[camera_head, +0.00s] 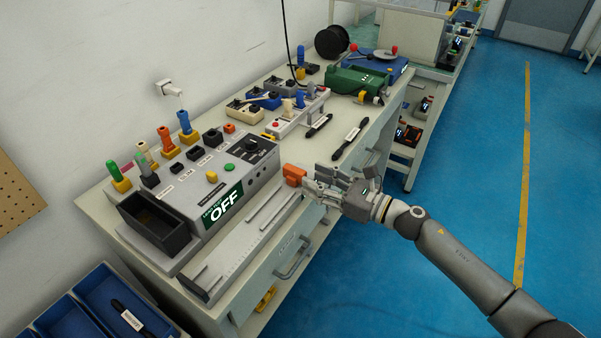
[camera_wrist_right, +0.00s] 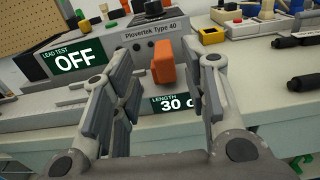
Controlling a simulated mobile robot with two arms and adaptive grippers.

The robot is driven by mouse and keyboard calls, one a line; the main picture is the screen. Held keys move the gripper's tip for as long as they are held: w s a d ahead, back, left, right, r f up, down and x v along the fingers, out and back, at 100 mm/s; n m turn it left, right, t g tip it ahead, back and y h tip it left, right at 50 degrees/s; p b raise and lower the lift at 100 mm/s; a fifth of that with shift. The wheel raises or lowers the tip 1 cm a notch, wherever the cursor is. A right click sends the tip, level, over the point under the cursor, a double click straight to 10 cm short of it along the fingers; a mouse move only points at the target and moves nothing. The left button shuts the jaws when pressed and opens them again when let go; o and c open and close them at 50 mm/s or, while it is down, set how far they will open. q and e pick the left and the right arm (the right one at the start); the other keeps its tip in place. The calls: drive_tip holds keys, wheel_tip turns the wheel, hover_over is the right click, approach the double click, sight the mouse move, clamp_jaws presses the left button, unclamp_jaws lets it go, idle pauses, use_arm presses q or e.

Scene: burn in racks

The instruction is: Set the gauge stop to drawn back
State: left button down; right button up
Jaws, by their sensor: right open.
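The gauge stop, an orange block (camera_head: 294,174), sits at the far right end of the grey length gauge (camera_head: 225,262), which runs along the table's front edge. In the right wrist view the orange block (camera_wrist_right: 163,62) stands upright between my fingers, beyond a small display (camera_wrist_right: 172,103) reading LENGTH 30 with its unit partly hidden. My right gripper (camera_head: 312,180) is open, with its fingers on either side of the block's line; contact cannot be told. It also shows in the right wrist view (camera_wrist_right: 165,75). My left gripper is not in view.
A grey tester (camera_head: 262,172) showing LEAD TEST OFF stands behind the gauge, with a black bin (camera_head: 155,224) at its left. Marker-like tools (camera_head: 350,138) lie to the right. A drawer handle (camera_head: 293,262) projects below the table edge. The blue floor at right is clear.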

drive_tip(key=v, duration=0.5)
idle(0.4)
drive_tip(key=d+f+m+t+h+p, duration=0.15)
drive_tip(key=d+f+m+h, duration=0.25)
drive_tip(key=f+m, duration=0.5)
drive_tip(key=d+f+m+t+h, duration=0.2)
drive_tip(key=d+f+m+h, duration=0.25)
drive_tip(key=f+m, duration=0.45)
drive_tip(key=s+d+f+m+g+h+p, duration=0.1)
drive_tip(key=s+d+f+m+h, duration=0.15)
drive_tip(key=s+f+m, duration=0.4)
drive_tip(key=s+d+f+m+g+h, duration=0.1)
drive_tip(key=s+d+f+m+g, duration=0.2)
drive_tip(key=f, duration=0.7)
drive_tip(key=s+d+f+m+g+h, duration=0.1)
drive_tip(key=s+f+m+g+h, duration=0.15)
drive_tip(key=s+f+m, duration=0.8)
drive_tip(key=s+a+f+m+g, duration=0.1)
drive_tip(key=s+f+m+g, duration=0.2)
drive_tip(key=s, duration=1.1)
drive_tip(key=s+a+f+m+g+p, duration=0.1)
drive_tip(key=s+f, duration=0.4)
drive_tip(key=s, duration=1)
drive_tip(key=a+m+g, duration=0.1)
drive_tip(key=m+g, duration=0.1)
drive_tip(key=shift+s+a+g+p, duration=0.2)
drive_tip(key=shift+g+p, duration=0.1)
